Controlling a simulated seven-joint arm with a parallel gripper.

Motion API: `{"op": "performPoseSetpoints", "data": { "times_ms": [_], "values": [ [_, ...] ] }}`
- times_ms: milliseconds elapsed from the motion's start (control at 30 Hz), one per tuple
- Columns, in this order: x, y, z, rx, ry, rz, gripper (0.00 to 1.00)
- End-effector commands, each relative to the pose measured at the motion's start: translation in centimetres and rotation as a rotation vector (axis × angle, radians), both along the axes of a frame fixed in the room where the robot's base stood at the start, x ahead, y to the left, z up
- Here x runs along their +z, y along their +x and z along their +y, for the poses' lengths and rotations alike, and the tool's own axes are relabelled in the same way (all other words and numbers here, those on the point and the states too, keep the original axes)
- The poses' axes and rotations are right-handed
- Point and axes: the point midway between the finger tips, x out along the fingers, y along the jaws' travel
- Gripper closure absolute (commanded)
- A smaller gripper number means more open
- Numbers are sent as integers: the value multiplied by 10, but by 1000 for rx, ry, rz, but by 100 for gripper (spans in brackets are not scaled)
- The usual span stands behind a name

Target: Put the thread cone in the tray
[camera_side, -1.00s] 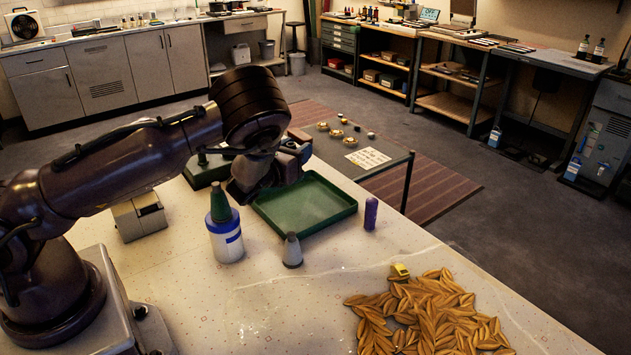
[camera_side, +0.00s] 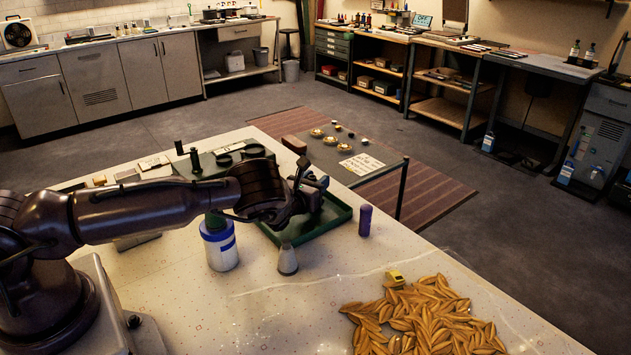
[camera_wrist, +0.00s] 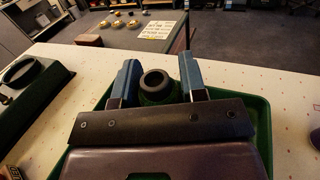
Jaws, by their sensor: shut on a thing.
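The green tray (camera_side: 340,219) lies on the table, partly hidden behind my gripper in the side view; its rim also shows in the wrist view (camera_wrist: 265,135). My gripper (camera_side: 318,190) is above the tray. In the wrist view, its blue fingers (camera_wrist: 158,75) are shut on a round, dark-topped thing with a hollow centre and a dark green body, which looks like the thread cone (camera_wrist: 157,84). Its lower part is hidden. In the side view the held thing is not clearly visible, and I cannot tell its height above the tray.
A white and blue bottle (camera_side: 221,248) and a small grey cone (camera_side: 288,260) stand before the tray. A purple cylinder (camera_side: 365,221) stands right of it. A leaf heap (camera_side: 430,320) with a yellow item (camera_side: 395,277) lies front right. A dark green device (camera_side: 210,163) is behind.

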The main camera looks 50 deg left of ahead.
Motion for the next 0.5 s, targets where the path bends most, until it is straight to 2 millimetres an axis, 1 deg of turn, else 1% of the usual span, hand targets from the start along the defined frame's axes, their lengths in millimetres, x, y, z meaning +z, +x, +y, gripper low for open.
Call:
{"op": "performPoseSetpoints", "data": {
  "times_ms": [167,300,333,433,500],
  "values": [
    [1,0,0,0,1,-2,86],
    [-3,0,0,0,0,-1,86],
    [-3,0,0,0,0,0,59],
    [-3,0,0,0,0,0,36],
    [-3,0,0,0,0,0,36]
  ]
}}
